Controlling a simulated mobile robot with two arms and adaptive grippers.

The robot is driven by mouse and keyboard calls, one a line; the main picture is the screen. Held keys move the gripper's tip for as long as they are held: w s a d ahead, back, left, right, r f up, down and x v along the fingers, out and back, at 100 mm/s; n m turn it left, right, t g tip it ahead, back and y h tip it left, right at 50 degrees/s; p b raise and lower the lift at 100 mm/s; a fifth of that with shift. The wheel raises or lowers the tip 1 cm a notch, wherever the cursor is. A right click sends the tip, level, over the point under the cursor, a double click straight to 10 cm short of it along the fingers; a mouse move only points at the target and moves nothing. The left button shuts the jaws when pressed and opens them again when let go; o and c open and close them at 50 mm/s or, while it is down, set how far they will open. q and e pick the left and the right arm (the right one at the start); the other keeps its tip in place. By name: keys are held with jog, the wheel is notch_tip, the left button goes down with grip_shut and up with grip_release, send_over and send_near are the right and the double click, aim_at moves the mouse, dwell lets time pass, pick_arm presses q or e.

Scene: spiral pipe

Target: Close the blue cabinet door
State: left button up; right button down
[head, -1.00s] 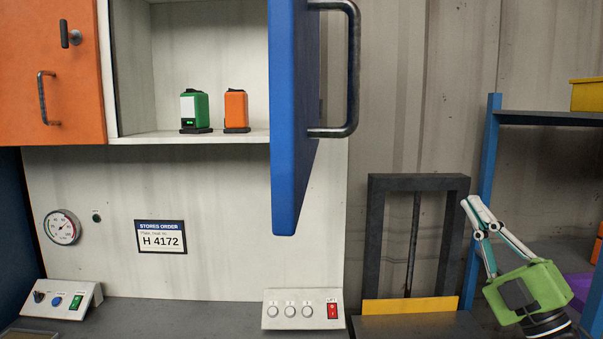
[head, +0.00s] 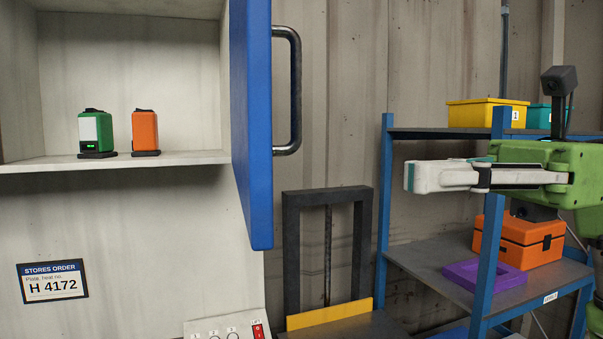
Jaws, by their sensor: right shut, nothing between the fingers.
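The blue cabinet door (head: 252,130) stands swung open, seen nearly edge-on, at the right side of the white cabinet (head: 140,170). Its dark bar handle (head: 296,92) is on the face turned to the right. My right gripper (head: 409,177) is shut and empty, pointing left. It is to the right of the door and handle, in front of the shelf rack, and apart from the door. My left gripper is not in view.
Inside the cabinet stand a green device (head: 95,132) and an orange device (head: 145,131). A blue-post shelf rack (head: 386,220) at right holds a yellow bin (head: 485,113), an orange case (head: 518,240) and a purple frame (head: 484,274). A dark lift frame (head: 291,250) stands below the handle.

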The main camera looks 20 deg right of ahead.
jog(key=a+p, duration=0.4)
jog(key=a, duration=0.7)
jog(key=shift+w+a, duration=0.3)
jog(key=shift+a, duration=0.1)
